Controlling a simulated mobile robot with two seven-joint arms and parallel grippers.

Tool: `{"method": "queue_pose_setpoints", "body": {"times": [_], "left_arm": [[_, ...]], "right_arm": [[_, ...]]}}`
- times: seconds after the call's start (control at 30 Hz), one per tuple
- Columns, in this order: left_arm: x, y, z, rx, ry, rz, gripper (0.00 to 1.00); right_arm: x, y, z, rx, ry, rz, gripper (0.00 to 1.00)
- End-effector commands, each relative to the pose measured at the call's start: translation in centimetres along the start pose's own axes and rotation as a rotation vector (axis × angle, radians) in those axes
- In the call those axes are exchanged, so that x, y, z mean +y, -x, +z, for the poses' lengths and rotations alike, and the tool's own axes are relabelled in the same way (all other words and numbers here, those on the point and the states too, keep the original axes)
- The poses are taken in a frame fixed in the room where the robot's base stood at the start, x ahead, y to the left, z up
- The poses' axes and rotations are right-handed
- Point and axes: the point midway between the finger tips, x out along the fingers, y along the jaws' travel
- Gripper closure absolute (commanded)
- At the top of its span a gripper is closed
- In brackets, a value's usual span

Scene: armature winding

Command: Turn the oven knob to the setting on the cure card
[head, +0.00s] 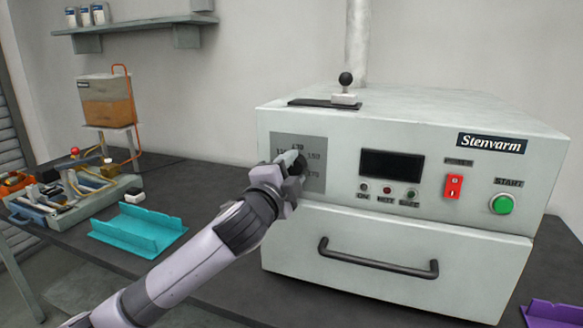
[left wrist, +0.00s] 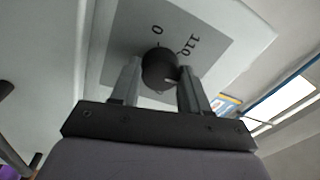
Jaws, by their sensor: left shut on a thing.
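The oven (head: 400,130) is a pale box with a grey dial plate (head: 315,176) at the left of its front. The plate carries numbers; 130, 150 and 170 show in the head view, 0 and 110 in the left wrist view. My left gripper (head: 294,164) is at the plate and hides the knob in the head view. In the left wrist view the round black knob (left wrist: 158,66) sits between the two fingers, which are shut on it. The knob's pointer setting cannot be read clearly. I cannot make out a cure card. My right gripper is out of view.
The oven front also has a dark display (head: 392,164), a red switch (head: 453,187), a green start button (head: 502,204) and a drawer handle (head: 378,262). A teal tray (head: 138,232) lies left on the dark bench, a purple tray (head: 553,312) at the right.

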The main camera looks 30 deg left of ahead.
Motion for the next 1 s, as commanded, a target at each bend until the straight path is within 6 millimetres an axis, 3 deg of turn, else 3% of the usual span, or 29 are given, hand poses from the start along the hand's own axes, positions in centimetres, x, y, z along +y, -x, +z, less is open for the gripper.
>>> {"method": "queue_pose_setpoints", "body": {"times": [0.7,0.73,0.77,0.8,1.0], "left_arm": [[0.09,0.00,0.03,0.003,-0.071,0.006,0.85],[0.09,0.00,0.03,0.003,-0.070,0.006,0.45],[0.08,0.00,0.02,0.004,-0.070,0.006,0.35],[0.08,0.00,0.02,0.004,-0.070,0.006,0.29],[0.04,0.00,0.01,0.004,-0.070,0.005,0.29]], "right_arm": [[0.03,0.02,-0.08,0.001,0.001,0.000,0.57],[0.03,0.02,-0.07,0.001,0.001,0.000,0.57],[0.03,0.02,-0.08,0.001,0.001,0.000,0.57],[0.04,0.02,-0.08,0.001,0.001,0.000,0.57],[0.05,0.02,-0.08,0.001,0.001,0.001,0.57]]}}
